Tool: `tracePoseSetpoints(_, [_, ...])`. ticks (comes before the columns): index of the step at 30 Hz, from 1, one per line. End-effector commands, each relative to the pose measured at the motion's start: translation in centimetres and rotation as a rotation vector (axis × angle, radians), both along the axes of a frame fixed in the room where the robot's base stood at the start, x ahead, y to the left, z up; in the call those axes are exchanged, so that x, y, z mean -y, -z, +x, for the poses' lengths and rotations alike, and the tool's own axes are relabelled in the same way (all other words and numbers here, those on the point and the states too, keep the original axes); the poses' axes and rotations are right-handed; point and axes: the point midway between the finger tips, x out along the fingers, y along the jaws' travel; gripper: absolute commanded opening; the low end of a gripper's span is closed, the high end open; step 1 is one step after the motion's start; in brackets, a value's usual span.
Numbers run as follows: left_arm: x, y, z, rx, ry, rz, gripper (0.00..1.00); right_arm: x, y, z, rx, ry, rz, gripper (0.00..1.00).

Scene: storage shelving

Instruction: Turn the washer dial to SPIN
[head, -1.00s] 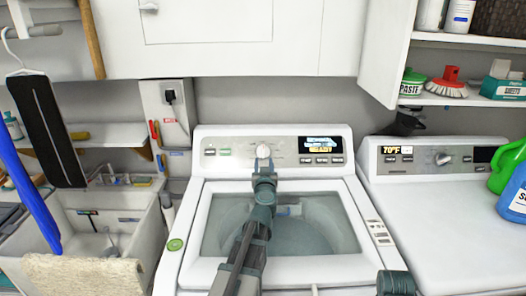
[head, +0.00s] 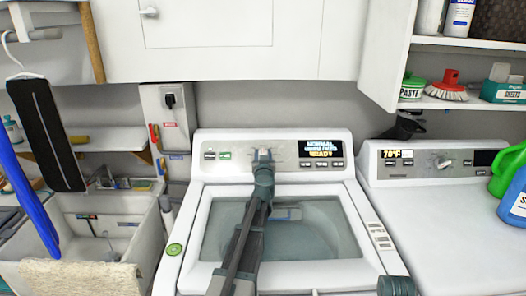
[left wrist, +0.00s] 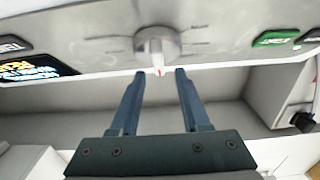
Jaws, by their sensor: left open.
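The washer dial (left wrist: 157,45) is a round grey knob with a white ridge and a small red mark at the ridge's end. In the left wrist view, which sees the panel upside down, the ridge points down between my fingers. My left gripper (left wrist: 160,73) is open, one fingertip on each side of the ridge's end. I cannot tell whether they touch it. In the head view my left gripper (head: 263,157) is in front of the dial and mostly hides it. The washer display (head: 321,149) reads NORMAL and READY.
The washer (head: 193,240) has a glass lid below its panel. A dryer (head: 440,220) stands to the right, with green and blue bottles on it. A sink (head: 100,215) is at the left. White cabinets (head: 220,50) hang above the panel.

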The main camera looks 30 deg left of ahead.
Motion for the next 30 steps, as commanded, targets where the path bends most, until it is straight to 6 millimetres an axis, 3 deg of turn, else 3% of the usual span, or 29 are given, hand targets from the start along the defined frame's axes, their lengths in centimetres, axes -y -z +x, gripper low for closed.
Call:
tracePoseSetpoints(1, [-0.7,0.0,1.3,0.000,0.000,0.000,0.46,0.0,0.0,0.0,0.000,0.000,0.000,0.72])
tracePoseSetpoints(6, [-1.6,0.0,2.7,0.000,0.001,0.000,0.46,0.0,0.0,0.0,0.000,0.000,0.000,0.72])
tracePoseSetpoints(15, [-1.7,0.0,2.8,0.000,0.001,0.000,0.46,0.0,0.0,0.0,0.000,0.000,0.000,0.72])
tracePoseSetpoints(23, [-1.7,0.0,2.8,0.000,0.001,0.000,0.00,0.0,0.0,0.0,0.000,0.000,0.000,0.72])
tracePoseSetpoints(30, [-1.7,0.1,2.8,0.001,0.001,-0.001,0.00,0.0,0.0,0.0,0.000,0.000,0.000,0.72])
